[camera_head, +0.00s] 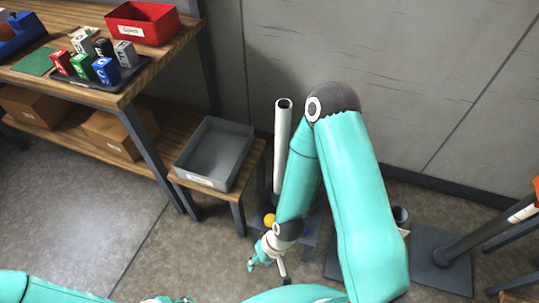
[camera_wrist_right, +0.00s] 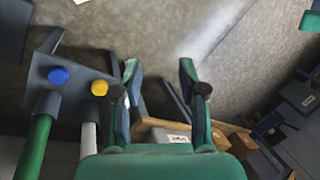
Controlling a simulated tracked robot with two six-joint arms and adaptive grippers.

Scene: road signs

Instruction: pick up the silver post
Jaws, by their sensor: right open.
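The silver post (camera_head: 282,145) is a tall, upright, hollow tube in the head view, by the wall and right of the small bench. My right arm covers its lower right side. A pale post (camera_wrist_right: 88,138) at the lower left of the right wrist view looks like the same one, beside a green post (camera_wrist_right: 33,150). My right gripper (camera_head: 268,267) is low, in front of the post's foot and apart from it. In the right wrist view the gripper (camera_wrist_right: 160,80) has its fingers spread with nothing between them. My left arm shows at the lower left; its gripper's fingers are not clear.
A grey bin (camera_head: 207,182) sits on the low bench. A dark base (camera_head: 455,273) with a leaning post is at right. Floor at left is clear.

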